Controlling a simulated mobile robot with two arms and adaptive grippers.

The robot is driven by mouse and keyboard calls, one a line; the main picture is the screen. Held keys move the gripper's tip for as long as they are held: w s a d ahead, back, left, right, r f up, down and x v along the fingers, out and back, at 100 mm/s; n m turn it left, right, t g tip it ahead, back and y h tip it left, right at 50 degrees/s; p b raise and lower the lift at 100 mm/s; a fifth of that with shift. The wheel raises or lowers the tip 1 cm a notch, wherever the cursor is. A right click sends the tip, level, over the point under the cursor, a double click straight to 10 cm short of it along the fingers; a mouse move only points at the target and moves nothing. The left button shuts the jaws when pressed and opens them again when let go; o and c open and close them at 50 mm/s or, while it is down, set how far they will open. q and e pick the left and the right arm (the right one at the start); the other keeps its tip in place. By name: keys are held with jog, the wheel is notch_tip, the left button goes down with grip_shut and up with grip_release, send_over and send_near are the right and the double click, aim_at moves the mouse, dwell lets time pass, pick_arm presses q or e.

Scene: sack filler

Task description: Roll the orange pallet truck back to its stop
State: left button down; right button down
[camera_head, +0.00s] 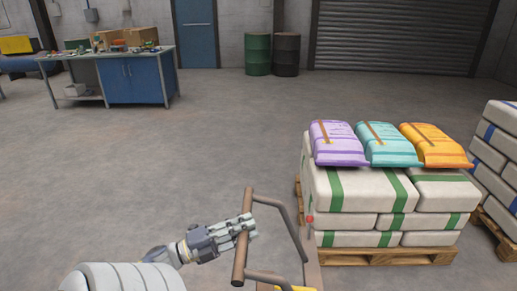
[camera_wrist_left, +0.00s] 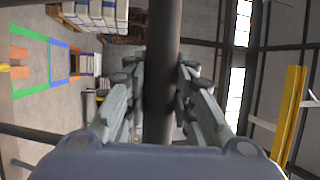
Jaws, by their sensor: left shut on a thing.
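The pallet truck's handle (camera_head: 289,224) is a brownish-grey tubular loop at the bottom centre of the head view. A little of the truck's yellow-orange body (camera_head: 300,288) shows at the bottom edge; the rest is out of frame. My left gripper (camera_head: 246,229) comes in from the left and is shut around the handle's near crossbar. In the left wrist view the same handle bar (camera_wrist_left: 162,60) runs between the two fingers of my left gripper (camera_wrist_left: 156,88). My right gripper is in neither view. I cannot make out the stop.
A wooden pallet (camera_head: 390,257) with stacked white sacks stands close right of the handle, with purple (camera_head: 338,143), teal (camera_head: 391,144) and orange sacks (camera_head: 435,145) on top. Another stack (camera_head: 497,150) is at far right. A blue workbench (camera_head: 130,80) and drums (camera_head: 258,54) stand behind open floor.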

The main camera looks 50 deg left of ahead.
pick_arm(q)
jog(key=shift+s+a, duration=0.3)
jog(key=shift+s, duration=0.15)
jog(key=c, duration=1.3)
grip_release()
jog(key=shift+c, duration=0.2)
jog(key=shift+s+a, duration=0.1)
jog(key=v, duration=1.1)
jog(key=shift+s+a, duration=0.2)
jog(key=shift+s, duration=0.15)
jog(key=shift+f, duration=0.1)
